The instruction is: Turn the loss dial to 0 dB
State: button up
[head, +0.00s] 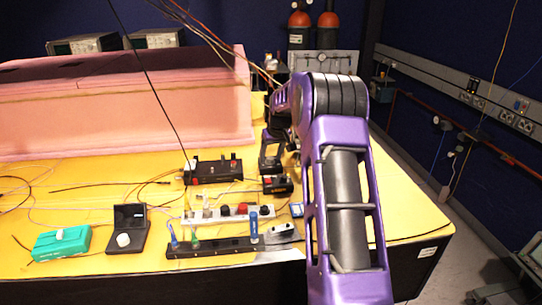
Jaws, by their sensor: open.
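No dial markings are legible, so I cannot tell for certain which knob is the loss dial. A black box with an upright panel (130,217) stands on the yellow tabletop at the front left, with a round white knob (123,240) on its front part. A longer black unit (218,170) with small knobs stands further back, near the middle. My gripper (270,163) is open beyond my purple arm, right of the long black unit, low over the table. It is small in view and its fingertips are hard to make out. It appears apart from the white knob.
A teal box (62,243) lies left of the knob box. A white strip with knobs (230,215) and a black rail with blue posts (222,246) lie at the front middle. Pink foam (120,110) walls the back left. Loose cables cross the table.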

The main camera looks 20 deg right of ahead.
grip_shut()
jog(key=shift+d+n, duration=0.1)
jog(key=shift+n, duration=0.2)
jog(key=n+y+p, duration=0.1)
jog(key=n, duration=0.2)
jog(key=shift+d+r+y+p, duration=0.1)
jog(key=shift+y+p, duration=0.2)
jog(key=shift+w+d+n+g+y+p, duration=0.1)
jog(key=shift+n+g+y+p, duration=0.25)
jog(key=shift+n, duration=0.7)
jog(key=shift+n+g+y+p, duration=0.25)
jog(key=shift+n+p, duration=0.05)
jog(key=shift+n, duration=0.75)
grip_release()
